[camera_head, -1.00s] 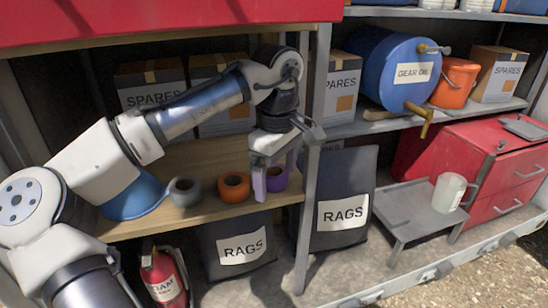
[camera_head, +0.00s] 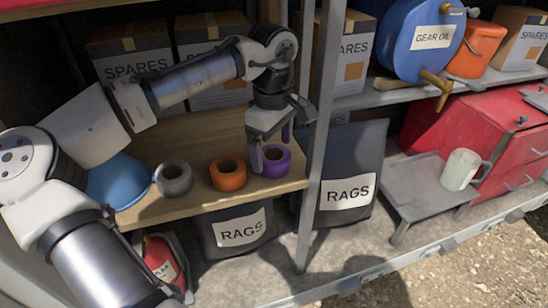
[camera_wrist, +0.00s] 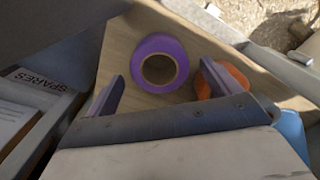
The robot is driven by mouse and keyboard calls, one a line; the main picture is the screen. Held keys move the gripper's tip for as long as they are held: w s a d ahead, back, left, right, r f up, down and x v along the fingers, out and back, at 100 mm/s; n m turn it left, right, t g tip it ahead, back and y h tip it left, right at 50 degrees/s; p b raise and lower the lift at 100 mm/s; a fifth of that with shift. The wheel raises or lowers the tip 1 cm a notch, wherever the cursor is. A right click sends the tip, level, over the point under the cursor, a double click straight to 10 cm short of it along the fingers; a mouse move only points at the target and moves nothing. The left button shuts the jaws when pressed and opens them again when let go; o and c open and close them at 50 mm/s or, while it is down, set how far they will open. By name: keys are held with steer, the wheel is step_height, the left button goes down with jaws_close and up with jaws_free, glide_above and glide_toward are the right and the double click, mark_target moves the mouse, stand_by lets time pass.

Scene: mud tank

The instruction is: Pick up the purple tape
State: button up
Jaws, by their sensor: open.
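The purple tape (camera_head: 273,161) lies flat on the wooden shelf near its right end, beside the grey upright post. My gripper (camera_head: 271,148) is open above the shelf, with its fingers pointing down at the tape. One finger overlaps the tape's left part in the head view. In the wrist view the purple tape (camera_wrist: 160,63) shows ahead of my gripper (camera_wrist: 158,92), between the lines of its two fingers, with nothing held. The right finger is near the orange tape (camera_wrist: 222,76). I cannot tell whether either finger touches a roll.
The orange tape (camera_head: 228,174) is close left of the purple one, then a grey tape (camera_head: 173,178) and a blue bowl (camera_head: 117,182). The post (camera_head: 318,130) is close on the right. Spares boxes (camera_head: 212,62) stand behind.

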steer(key=shift+a+f, duration=0.1)
steer(key=shift+f, duration=1.35)
steer(key=c, duration=1.1)
steer(key=shift+r, duration=0.15)
